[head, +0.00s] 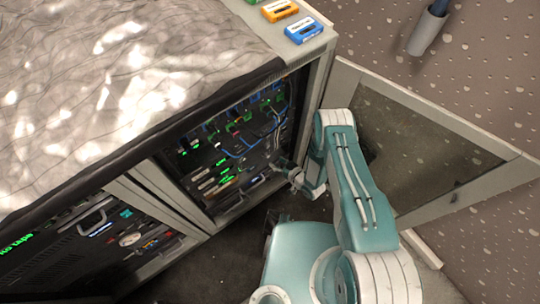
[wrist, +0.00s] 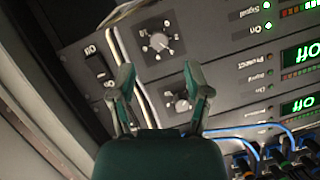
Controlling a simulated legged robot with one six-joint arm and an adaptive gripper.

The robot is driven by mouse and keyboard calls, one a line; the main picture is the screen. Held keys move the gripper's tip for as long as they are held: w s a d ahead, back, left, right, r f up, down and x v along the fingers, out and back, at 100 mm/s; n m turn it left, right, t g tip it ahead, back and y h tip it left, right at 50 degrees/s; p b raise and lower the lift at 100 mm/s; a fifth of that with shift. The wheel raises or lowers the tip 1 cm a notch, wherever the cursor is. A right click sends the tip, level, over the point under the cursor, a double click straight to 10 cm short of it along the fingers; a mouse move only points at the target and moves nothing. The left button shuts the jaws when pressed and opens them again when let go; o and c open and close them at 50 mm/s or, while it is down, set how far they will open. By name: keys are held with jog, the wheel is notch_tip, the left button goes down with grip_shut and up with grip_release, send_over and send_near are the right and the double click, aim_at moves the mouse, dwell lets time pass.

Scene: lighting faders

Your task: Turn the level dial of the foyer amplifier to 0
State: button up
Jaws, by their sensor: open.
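In the wrist view, my gripper (wrist: 160,72) is open, with its two fingers apart and nothing between them. A dial (wrist: 158,44) with a round scale sits on a dark panel just beyond the fingertips. A second dial (wrist: 182,104) shows lower, between the fingers and partly hidden by the right one. I cannot read which amplifier either dial belongs to, and the gripper does not visibly hold either. In the head view, my gripper (head: 291,174) is at the right side of the open rack (head: 215,170), small and partly blurred against the equipment.
A rocker switch (wrist: 98,67) is left of the upper dial, with pale cables between them. Green displays (wrist: 300,54) and blue cables (wrist: 262,128) lie to the right. In the head view, an open glass door (head: 425,150) stands right of my arm, near a perforated wall.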

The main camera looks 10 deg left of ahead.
aim_at(269, 156)
jog(key=shift+x, duration=2.5)
grip_shut()
